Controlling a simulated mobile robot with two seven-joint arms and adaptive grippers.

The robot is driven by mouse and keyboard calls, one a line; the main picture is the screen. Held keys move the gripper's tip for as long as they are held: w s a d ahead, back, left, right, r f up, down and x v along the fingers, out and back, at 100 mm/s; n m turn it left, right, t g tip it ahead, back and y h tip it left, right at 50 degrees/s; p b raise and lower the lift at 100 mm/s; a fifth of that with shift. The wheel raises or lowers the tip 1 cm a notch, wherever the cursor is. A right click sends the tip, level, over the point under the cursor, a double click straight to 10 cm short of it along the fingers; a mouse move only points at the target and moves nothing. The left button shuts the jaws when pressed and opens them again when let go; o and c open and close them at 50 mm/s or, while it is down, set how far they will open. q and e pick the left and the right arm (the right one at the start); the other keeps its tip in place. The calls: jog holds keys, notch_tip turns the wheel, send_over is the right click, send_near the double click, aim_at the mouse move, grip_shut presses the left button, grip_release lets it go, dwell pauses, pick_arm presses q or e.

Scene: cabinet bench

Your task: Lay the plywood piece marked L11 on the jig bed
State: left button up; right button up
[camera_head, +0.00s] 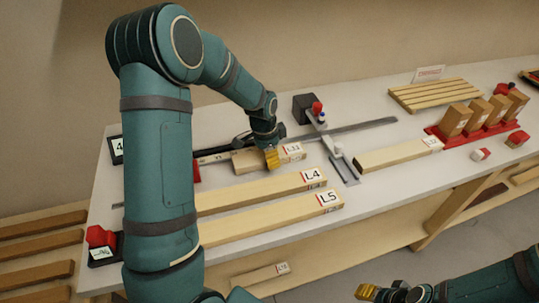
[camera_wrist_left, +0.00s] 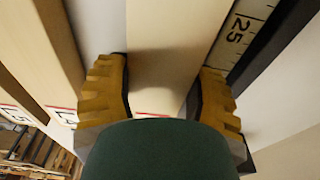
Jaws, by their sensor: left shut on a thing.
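The plywood piece marked L11 (camera_head: 292,151) is at the back left of the bench, beside a ruler strip (camera_head: 214,158). My left gripper (camera_head: 272,158) is shut on this piece, near its labelled end. In the left wrist view the pale piece (camera_wrist_left: 170,45) runs between the two yellow fingers (camera_wrist_left: 165,95), with the ruler strip along its right side. The jig bed seems to be the strip by the ruler and dark fence (camera_head: 237,143); the arm hides part of it. I cannot tell whether the piece touches the bed. My right gripper (camera_head: 370,292) is low at the bottom right, away from the bench.
Pieces L4 (camera_head: 262,191) and L5 (camera_head: 270,218) lie in front. A grey metal stop (camera_head: 343,163) and a dark block with a red knob (camera_head: 306,108) stand right of L11. Another board (camera_head: 395,156), red racks with blocks (camera_head: 478,125) and a slatted stack (camera_head: 435,93) lie further right.

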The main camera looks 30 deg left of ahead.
pick_arm(q)
jog(key=shift+f, duration=0.1)
jog(key=o, duration=1.3)
jog(key=shift+r, duration=0.3)
notch_tip(320, 180, up, 12)
jog(key=s+p, duration=0.1)
jog(key=p, duration=0.1)
jog(key=shift+a+f, duration=0.2)
jog(key=shift+a, duration=0.25)
jog(key=shift+s, duration=0.1)
